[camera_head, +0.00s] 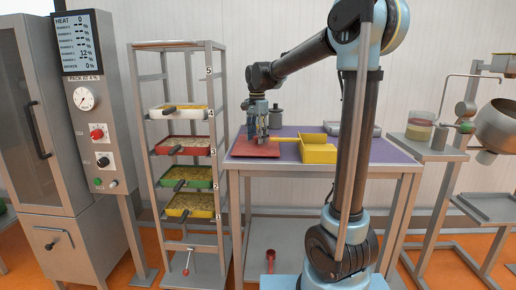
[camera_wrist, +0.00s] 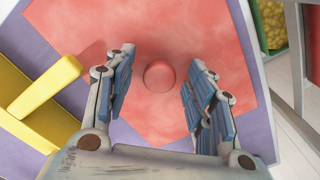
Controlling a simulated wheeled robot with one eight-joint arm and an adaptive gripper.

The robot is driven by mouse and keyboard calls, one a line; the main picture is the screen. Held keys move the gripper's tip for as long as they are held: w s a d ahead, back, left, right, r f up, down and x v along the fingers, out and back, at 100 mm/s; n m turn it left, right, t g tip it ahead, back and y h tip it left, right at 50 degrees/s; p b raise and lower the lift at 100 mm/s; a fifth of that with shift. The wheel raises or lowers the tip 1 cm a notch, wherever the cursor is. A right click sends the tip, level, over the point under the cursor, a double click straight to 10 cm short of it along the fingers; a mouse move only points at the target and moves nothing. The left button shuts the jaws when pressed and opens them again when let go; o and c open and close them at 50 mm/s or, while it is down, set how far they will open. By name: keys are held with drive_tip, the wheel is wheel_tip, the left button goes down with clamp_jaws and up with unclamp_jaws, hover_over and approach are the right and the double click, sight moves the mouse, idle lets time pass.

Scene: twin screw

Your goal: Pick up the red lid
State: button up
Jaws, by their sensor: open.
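The red lid (camera_wrist: 225,45) lies flat on the purple tabletop, with a round red knob (camera_wrist: 160,76) near its middle. In the head view the lid (camera_head: 250,149) is a thin red slab at the table's left end. My gripper (camera_wrist: 155,95) is open, its two fingers on either side of the knob in the wrist view and apart from it. In the head view my gripper (camera_head: 261,136) points down over the lid, and the knob is hidden there.
A yellow box (camera_head: 318,153) with a handle stands close beside the lid on the purple table (camera_head: 385,153). A grey canister (camera_head: 275,118) stands behind my gripper. A rack (camera_head: 222,120) with several food trays stands to the left. A grey item (camera_head: 352,129) lies at the back right.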

drive_tip(key=shift+f, duration=0.5)
drive_tip(key=c, duration=1.2)
